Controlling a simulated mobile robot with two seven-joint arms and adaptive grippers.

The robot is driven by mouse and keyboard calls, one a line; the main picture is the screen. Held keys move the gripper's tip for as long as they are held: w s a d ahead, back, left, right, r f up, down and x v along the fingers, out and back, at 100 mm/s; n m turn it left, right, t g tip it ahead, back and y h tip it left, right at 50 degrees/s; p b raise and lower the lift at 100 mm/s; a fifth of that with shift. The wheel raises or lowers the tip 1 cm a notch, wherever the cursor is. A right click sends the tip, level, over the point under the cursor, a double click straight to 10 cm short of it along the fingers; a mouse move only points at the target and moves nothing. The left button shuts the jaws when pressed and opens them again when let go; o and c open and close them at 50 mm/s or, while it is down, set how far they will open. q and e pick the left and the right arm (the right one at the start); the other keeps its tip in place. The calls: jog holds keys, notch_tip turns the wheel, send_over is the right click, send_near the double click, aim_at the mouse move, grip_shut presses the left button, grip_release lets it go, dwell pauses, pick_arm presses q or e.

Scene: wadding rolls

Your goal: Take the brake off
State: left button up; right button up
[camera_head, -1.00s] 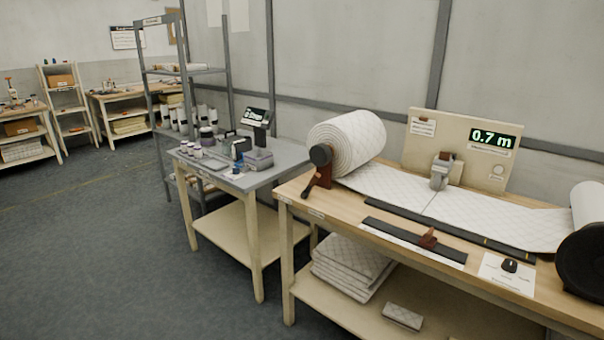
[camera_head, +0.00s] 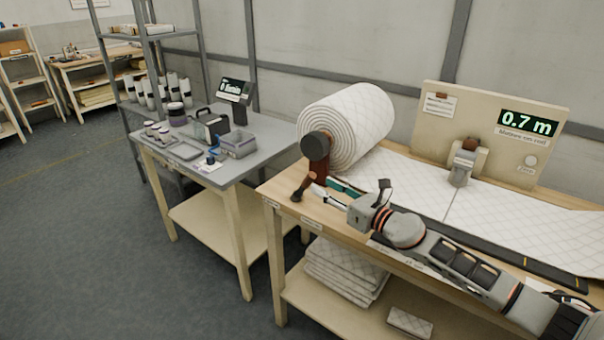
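The wadding roll (camera_head: 347,125) sits on its stand at the left end of the wooden bench. A black round hub (camera_head: 315,146) is on its near end, above a red-brown bracket. The brake lever (camera_head: 303,188), dark with a reddish-brown grip, slants down and left from the bracket's foot. My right gripper (camera_head: 322,183) reaches in from the right, low over the bench's front edge. Its two fingers, one teal inside, are apart with nothing seen between them. The tips are just right of the lever; I cannot tell whether they touch it. My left gripper is not in view.
Quilted wadding (camera_head: 490,215) runs right along the bench, under a grey clamp (camera_head: 464,163). A grey side table (camera_head: 262,150) with jars and trays stands left, with a gap before the bench.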

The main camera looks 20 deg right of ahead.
aim_at(309, 178)
jog(key=x, duration=0.7)
jog(key=shift+s+a+b, duration=0.1)
jog(key=shift+b, duration=0.25)
jog(key=shift+r, duration=0.1)
grip_shut()
